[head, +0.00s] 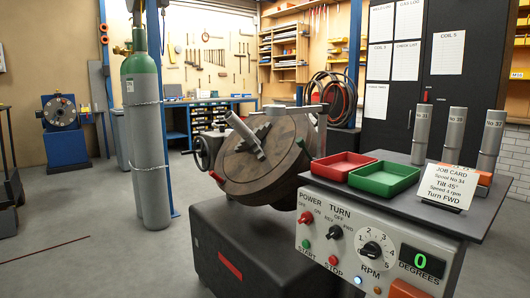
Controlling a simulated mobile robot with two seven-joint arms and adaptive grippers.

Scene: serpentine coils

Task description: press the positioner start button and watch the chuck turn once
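The positioner's control panel (347,272) faces me at the lower right. Its green start button (303,245) sits at the left under the red power switch (306,217). The red stop button (332,261) is to its right. The black turn switch (335,233) and the RPM dial (372,251) are on the same face. The green degrees display (421,261) reads 0. The round brown chuck (292,179) is tilted on its dark base (215,235), with a grey bar-like part across its face. Neither of my grippers is in view.
A red tray (343,166), a green tray (384,180) and grey cylinders (491,142) are there too.

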